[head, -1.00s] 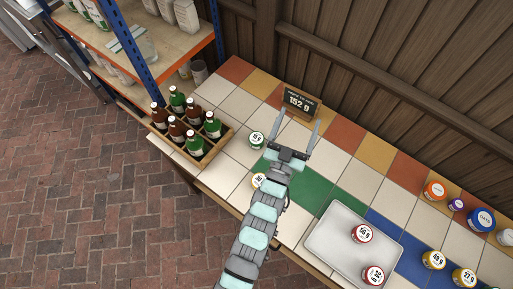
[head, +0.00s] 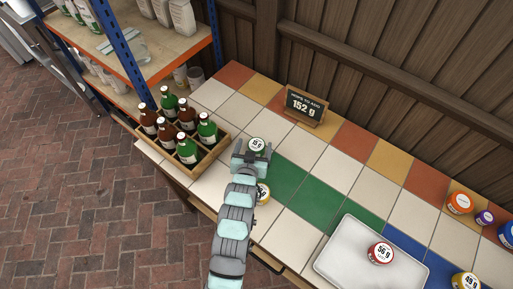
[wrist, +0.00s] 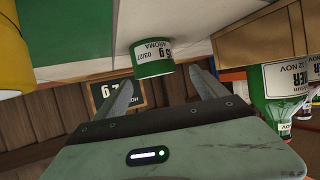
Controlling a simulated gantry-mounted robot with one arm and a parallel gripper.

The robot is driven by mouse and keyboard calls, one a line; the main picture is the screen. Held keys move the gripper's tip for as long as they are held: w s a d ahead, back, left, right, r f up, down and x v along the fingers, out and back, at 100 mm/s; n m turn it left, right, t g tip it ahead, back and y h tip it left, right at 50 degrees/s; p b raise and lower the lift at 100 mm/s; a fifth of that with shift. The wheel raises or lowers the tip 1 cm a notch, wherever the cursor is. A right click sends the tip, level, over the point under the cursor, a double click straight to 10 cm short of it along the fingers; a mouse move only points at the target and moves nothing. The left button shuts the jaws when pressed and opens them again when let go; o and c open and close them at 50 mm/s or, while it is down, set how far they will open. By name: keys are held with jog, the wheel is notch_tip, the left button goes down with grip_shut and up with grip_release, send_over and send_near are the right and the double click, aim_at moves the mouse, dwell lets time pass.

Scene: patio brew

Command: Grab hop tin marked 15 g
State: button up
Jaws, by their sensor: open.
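The hop tin marked 15 g (head: 257,145) is a small green tin with a white label. It stands on the tiled counter, right of the bottle crate. It also shows in the wrist view (wrist: 153,67), tipped by the camera angle, with its label partly readable. My gripper (head: 253,153) is open and low at this tin. In the wrist view my gripper (wrist: 160,77) has one finger to each side of the tin's line, and the tin appears at or just beyond the fingertips. I cannot tell whether either finger touches it.
A yellow tin (head: 263,194) stands close beside my arm, partly hidden. A wooden crate (head: 205,161) of several bottles is just left. A sign reading 152 g (head: 305,105) stands behind. A white tray (head: 340,258) with a 56 g tin (head: 380,253) is at right. Green tiles between are clear.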

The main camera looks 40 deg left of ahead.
aim_at(258, 140)
jog(key=shift+d+f+b+x, duration=0.1)
jog(key=shift+f+b+x, duration=0.05)
jog(key=shift+x, duration=0.8)
jog(key=shift+d+f+b+x, duration=0.1)
jog(key=shift+f+b+x, duration=0.1)
jog(key=shift+x, duration=0.75)
jog(key=shift+d+f+b+x, duration=0.1)
jog(key=shift+b+x, duration=0.05)
jog(key=shift+x, duration=0.8)
jog(key=shift+s, duration=0.1)
jog(key=shift+c, duration=0.3)
jog(key=c, duration=1.4)
